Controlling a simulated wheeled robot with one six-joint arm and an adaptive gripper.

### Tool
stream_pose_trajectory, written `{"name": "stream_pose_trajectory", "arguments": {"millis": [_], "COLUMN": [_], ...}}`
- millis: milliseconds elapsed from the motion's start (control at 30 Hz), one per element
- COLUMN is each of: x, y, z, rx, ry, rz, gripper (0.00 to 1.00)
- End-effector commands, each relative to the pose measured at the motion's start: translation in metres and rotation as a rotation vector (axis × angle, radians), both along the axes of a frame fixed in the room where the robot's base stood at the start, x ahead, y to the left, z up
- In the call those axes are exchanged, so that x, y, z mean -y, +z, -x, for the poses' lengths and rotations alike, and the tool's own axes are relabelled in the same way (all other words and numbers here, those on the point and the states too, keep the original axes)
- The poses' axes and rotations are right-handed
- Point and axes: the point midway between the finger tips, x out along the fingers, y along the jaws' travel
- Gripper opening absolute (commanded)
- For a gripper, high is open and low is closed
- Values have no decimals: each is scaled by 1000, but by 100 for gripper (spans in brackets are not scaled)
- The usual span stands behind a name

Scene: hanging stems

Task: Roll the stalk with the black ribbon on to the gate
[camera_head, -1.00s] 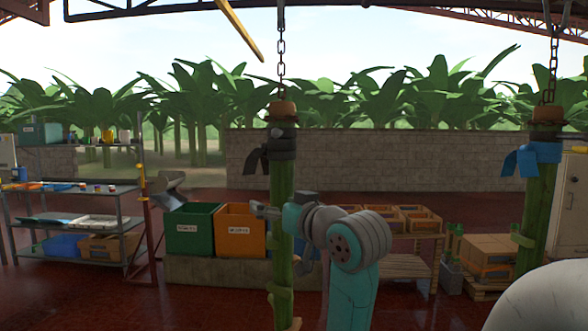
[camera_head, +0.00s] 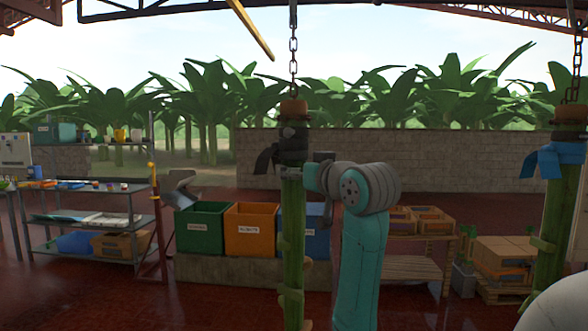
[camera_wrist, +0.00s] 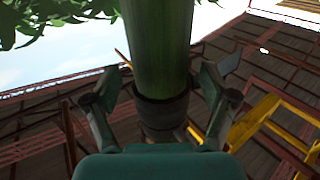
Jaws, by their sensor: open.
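The stalk with the black ribbon (camera_head: 291,220) is a thick green stem hanging upright from a chain in the middle of the head view. Its dark ribbon (camera_head: 287,149) is wrapped near the top, with a loose end to the left. My gripper (camera_head: 308,178) is at the stalk just below the ribbon, its fingertips partly hidden there. In the wrist view my open gripper (camera_wrist: 160,82) has one finger on each side of the stalk (camera_wrist: 158,40), and a dark band (camera_wrist: 162,112) circles the stalk. I cannot tell whether the fingers touch it. No gate is clearly recognisable.
Another stalk (camera_head: 552,225) with a blue ribbon (camera_head: 560,160) hangs at the right. Green (camera_head: 200,230), orange (camera_head: 250,232) and blue bins stand behind. A shelf bench (camera_head: 85,220) and a red-yellow post (camera_head: 157,225) are at the left. A yellow bar (camera_head: 252,30) slants overhead.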

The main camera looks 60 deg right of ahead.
Motion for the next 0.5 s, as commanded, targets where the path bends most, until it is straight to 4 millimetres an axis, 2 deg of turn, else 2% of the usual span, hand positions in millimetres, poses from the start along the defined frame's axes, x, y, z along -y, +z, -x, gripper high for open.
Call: {"name": "stream_pose_trajectory", "arguments": {"millis": [200,500], "x": [12,15], "y": [0,0], "z": [-18,-22], "rx": [-1,1], "ry": [0,0], "rz": [-1,1], "gripper": [84,84]}}
